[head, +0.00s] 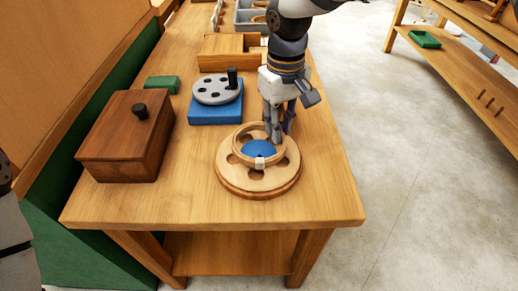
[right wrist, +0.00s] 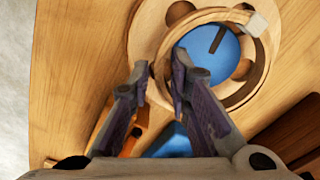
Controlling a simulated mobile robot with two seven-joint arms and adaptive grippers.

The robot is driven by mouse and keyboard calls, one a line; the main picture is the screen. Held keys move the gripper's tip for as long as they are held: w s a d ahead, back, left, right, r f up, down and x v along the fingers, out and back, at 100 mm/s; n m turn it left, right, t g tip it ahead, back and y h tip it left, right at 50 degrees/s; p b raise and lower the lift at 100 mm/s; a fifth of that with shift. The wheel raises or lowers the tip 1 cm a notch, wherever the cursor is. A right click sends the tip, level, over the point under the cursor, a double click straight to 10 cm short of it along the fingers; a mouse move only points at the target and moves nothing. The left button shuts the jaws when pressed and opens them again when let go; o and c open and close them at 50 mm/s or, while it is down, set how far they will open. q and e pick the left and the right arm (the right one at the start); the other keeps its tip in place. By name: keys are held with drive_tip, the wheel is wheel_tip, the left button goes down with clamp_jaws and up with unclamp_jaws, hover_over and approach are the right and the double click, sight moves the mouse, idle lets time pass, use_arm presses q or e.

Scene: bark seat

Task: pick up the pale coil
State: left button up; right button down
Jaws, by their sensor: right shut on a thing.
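The pale coil (head: 237,139) is a light wooden ring with a small white block on its front edge. It surrounds a blue dome (head: 259,149) over a round wooden base (head: 232,179) with several holes. My right gripper (head: 275,131) comes down from behind and is shut on the coil's far right edge. In the right wrist view, the coil (right wrist: 203,16) has one side of its wall between my two fingers (right wrist: 162,65), and the blue dome (right wrist: 212,52) shows inside it. I cannot tell whether the coil touches the base.
A brown lidded box (head: 124,148) stands left. A grey disc (head: 214,92) with a black peg sits on a blue block (head: 215,112) behind. A green block (head: 162,83), a wooden box (head: 222,52) and grey trays (head: 247,20) lie further back. The table's front is clear.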

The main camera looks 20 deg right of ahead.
use_arm(q)
drive_tip(key=shift+w+r+t+p, duration=0.4)
drive_tip(key=shift+w+r+p, duration=0.15)
drive_tip(key=shift+w+r, duration=0.35)
use_arm(e)
drive_tip(key=shift+r, duration=2.5)
